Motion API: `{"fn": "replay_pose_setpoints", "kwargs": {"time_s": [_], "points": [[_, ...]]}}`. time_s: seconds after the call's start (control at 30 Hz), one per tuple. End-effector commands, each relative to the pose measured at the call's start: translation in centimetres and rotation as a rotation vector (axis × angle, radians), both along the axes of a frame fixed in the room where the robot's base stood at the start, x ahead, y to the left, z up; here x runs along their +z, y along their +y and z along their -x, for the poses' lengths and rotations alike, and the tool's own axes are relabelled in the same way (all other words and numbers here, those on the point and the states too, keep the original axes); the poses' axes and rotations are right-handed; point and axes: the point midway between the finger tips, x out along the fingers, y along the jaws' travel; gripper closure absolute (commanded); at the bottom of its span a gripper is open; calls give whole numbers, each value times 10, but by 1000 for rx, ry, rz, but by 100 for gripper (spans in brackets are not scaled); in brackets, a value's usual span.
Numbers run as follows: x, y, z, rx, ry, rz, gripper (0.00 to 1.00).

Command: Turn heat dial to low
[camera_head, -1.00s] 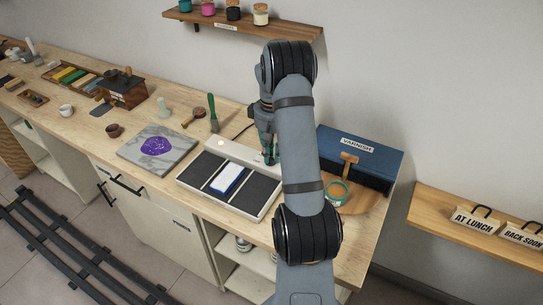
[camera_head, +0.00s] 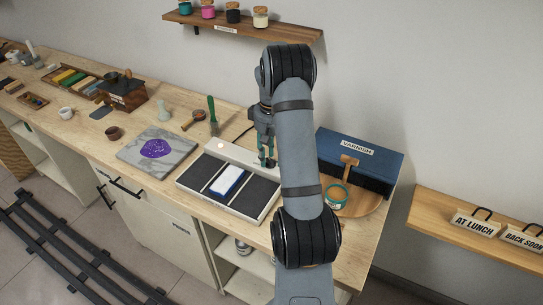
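The hot plate (camera_head: 187,183) lies on the workbench, with dark panels and a pale strip along its back edge. A white and blue block (camera_head: 228,180) rests in its middle. A small light round spot (camera_head: 221,146) shows near the left end of the back strip. I cannot tell whether it is a lamp or a dial. My gripper (camera_head: 267,162) points down over the right end of the back strip. Its fingertips are small and partly beside my arm, so I cannot tell whether they are open or touching a dial. Any dial there is hidden.
A blue varnish box (camera_head: 365,150) and a round wooden board (camera_head: 366,203) with a small green-rimmed pot (camera_head: 336,195) stand right of my arm. A marble slab (camera_head: 142,166) with purple pigment, a green-handled tool (camera_head: 212,112) and a brush (camera_head: 192,121) lie to the left.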

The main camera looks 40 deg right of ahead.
Motion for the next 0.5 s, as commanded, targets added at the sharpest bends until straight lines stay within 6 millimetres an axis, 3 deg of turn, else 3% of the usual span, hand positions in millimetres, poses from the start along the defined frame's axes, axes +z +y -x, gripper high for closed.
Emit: {"fn": "replay_pose_setpoints", "kwargs": {"time_s": [0.3, 0.5], "points": [[3, 0, 0, 0, -1, 0, 64], [31, -1, -1, 0, -5, 3, 64]]}}
